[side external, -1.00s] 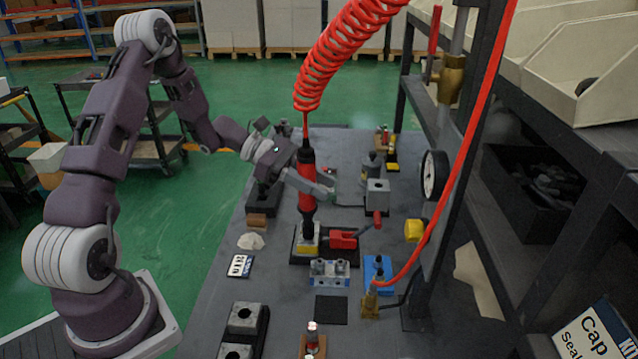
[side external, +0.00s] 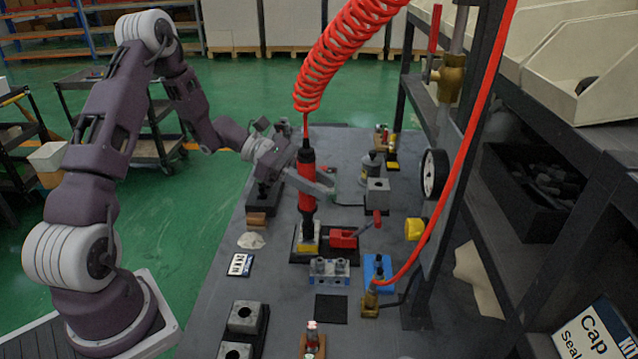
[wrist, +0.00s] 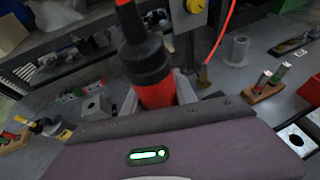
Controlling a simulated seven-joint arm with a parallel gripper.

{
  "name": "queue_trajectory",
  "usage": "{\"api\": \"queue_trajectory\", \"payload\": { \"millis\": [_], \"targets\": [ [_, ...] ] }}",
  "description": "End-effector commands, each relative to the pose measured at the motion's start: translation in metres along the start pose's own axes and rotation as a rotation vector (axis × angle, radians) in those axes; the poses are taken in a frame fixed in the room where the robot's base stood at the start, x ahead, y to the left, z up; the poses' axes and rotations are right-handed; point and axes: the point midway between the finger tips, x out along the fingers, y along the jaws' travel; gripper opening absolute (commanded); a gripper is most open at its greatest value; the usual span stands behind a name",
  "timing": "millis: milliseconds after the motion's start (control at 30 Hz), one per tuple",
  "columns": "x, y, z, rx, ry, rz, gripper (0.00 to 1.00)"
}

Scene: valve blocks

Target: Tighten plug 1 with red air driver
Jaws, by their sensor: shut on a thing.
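The red air driver (side external: 306,185) stands upright with its black lower end down at a valve block (side external: 307,239) with a yellow part, beside a red clamp (side external: 343,238). My gripper (side external: 312,184) is shut around the middle of the driver's red body. In the wrist view the driver (wrist: 156,92) rises between my fingers. Plug 1 cannot be made out; the driver's lower end and the block hide the spot beneath it. A coiled red hose (side external: 345,45) runs up from the driver's top.
A grey block with two ports (side external: 329,272) and a blue fixture (side external: 378,270) stand just in front. A grey cube block (side external: 377,193) stands to the right. A dark post with a gauge (side external: 434,175) and a red hose is further right.

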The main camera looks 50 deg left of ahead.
Motion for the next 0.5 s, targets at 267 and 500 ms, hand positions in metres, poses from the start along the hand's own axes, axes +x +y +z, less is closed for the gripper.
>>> {"api": "queue_trajectory", "payload": {
  "millis": [267, 500],
  "targets": [
    [-0.001, 0.0, 0.003, 0.002, -0.002, 0.0, 0.0],
    [-0.004, 0.0, 0.012, 0.002, -0.003, 0.0, 0.0]
  ]
}}
